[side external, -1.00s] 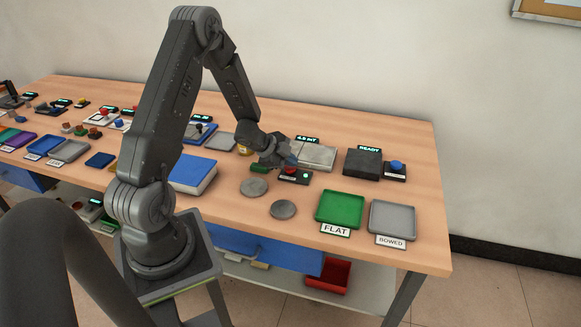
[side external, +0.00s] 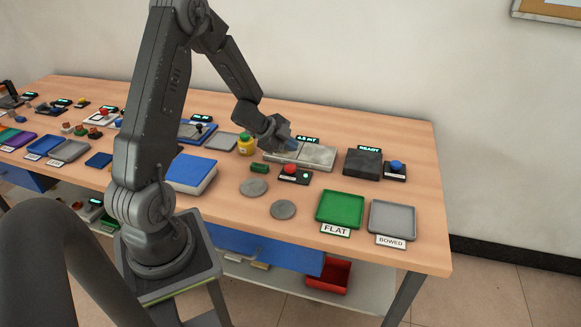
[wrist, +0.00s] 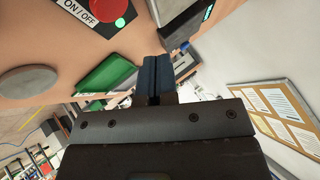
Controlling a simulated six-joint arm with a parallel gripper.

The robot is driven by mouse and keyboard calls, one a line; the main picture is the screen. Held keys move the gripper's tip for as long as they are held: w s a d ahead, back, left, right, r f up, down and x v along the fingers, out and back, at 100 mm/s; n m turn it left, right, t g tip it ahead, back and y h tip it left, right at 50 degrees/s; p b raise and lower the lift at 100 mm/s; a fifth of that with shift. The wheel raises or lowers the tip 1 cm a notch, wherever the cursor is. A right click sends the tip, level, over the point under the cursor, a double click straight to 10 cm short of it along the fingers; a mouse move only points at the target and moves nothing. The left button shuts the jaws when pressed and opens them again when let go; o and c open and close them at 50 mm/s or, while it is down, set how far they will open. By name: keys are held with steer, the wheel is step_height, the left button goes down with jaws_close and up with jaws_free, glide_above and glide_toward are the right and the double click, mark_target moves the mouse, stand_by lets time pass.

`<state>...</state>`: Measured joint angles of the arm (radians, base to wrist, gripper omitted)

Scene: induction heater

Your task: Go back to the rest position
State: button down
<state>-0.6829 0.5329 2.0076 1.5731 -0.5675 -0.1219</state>
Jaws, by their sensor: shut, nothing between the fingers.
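My gripper (side external: 291,144) is shut and empty in the side view, raised above the bench, just above the grey plates at the back. Its two blue fingers (wrist: 171,70) are together in the wrist view. Below it a red button (side external: 290,169) sits on a black box. In the wrist view the red button (wrist: 108,8) has an ON / OFF label, and it is apart from the fingers.
Two grey discs (side external: 253,187) lie on the bench in front. A green FLAT tray (side external: 339,208) and a grey BOWED tray (side external: 392,219) stand at right. Air above the bench is clear.

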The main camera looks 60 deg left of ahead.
steer(key=shift+r, duration=0.5)
steer(key=s+d+r+n+y, duration=0.1)
steer(key=d+r+n+y, duration=0.25)
steer(key=r, duration=0.45)
steer(key=s+d+r+n+y, duration=0.1)
steer(key=d+r+n+y, duration=0.3)
steer(key=r, duration=0.5)
steer(key=s+d+r+n+g+h, duration=0.2)
steer(key=s+d+h, duration=0.4)
steer(key=s+d, duration=1.1)
steer(key=shift+d+r+n+g, duration=0.3)
steer(key=shift+n+g, duration=0.35)
steer(key=shift+g, duration=0.05)
